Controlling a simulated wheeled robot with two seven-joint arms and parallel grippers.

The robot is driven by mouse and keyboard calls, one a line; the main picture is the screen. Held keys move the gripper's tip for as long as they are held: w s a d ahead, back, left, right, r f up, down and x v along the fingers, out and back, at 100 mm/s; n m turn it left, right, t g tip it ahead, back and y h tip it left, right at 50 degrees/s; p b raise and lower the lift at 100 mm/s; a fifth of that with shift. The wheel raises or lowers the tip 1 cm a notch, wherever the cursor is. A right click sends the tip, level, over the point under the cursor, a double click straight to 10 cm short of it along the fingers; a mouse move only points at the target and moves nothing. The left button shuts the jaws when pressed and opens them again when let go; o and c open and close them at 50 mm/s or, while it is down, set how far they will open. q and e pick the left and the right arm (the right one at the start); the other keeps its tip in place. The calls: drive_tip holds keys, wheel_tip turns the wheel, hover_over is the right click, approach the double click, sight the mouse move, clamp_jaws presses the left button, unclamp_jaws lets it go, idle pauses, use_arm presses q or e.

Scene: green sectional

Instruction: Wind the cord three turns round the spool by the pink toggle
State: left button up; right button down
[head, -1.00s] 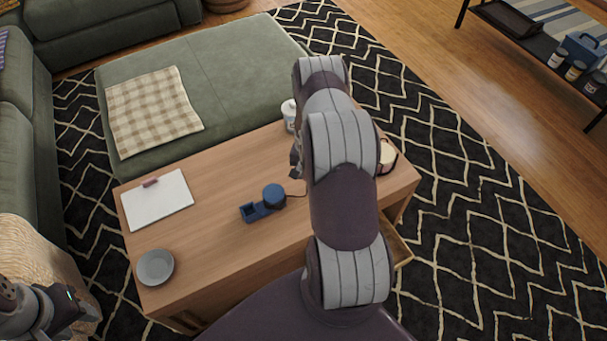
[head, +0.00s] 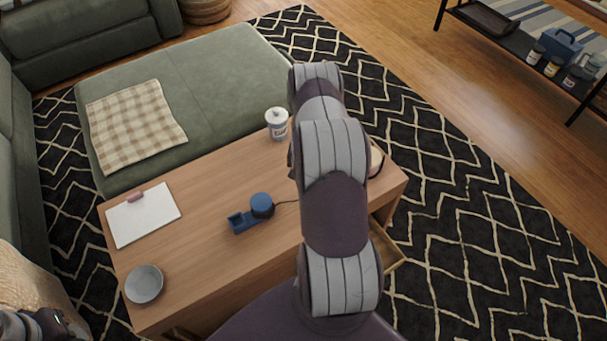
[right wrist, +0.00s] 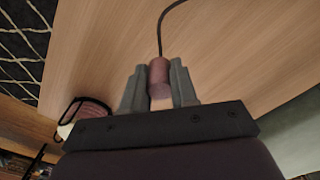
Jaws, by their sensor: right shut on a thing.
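The blue spool (head: 262,204) stands on a blue holder (head: 240,222) on the wooden table. A thin dark cord runs right from the spool and passes behind my right arm. In the right wrist view the pink toggle (right wrist: 158,72) is at the end of the dark cord (right wrist: 162,28). My right gripper (right wrist: 158,90) is shut on the toggle, over the tabletop; my own arm hides it in the head view. Part of my left gripper (head: 45,324) shows at the lower left corner, away from the spool; its fingers are not clear. Whether cord is wound on the spool is too small to tell.
The table (head: 205,255) also holds a clipboard (head: 145,217), a grey bowl (head: 144,284), a white jar (head: 277,123) and a cup (head: 376,160) partly behind my arm. An open drawer (head: 388,250) sticks out on the right. Tabletop around the spool is mostly clear.

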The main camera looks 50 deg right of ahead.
drive_tip(key=shift+d, duration=0.15)
drive_tip(key=shift+s+d+f+b, duration=0.15)
drive_tip(key=shift+d+b, duration=0.15)
drive_tip(key=shift+d, duration=0.3)
drive_tip(key=shift+s+d+b, duration=0.1)
drive_tip(key=shift+d+b, duration=0.2)
drive_tip(key=shift+d, duration=0.3)
drive_tip(key=shift+s+d, duration=0.1)
drive_tip(key=shift+d, duration=0.4)
drive_tip(key=shift+f+b, duration=2.1)
drive_tip(key=shift+f, duration=0.35)
drive_tip(key=c, duration=0.8)
unclamp_jaws()
drive_tip(key=shift+r, duration=0.15)
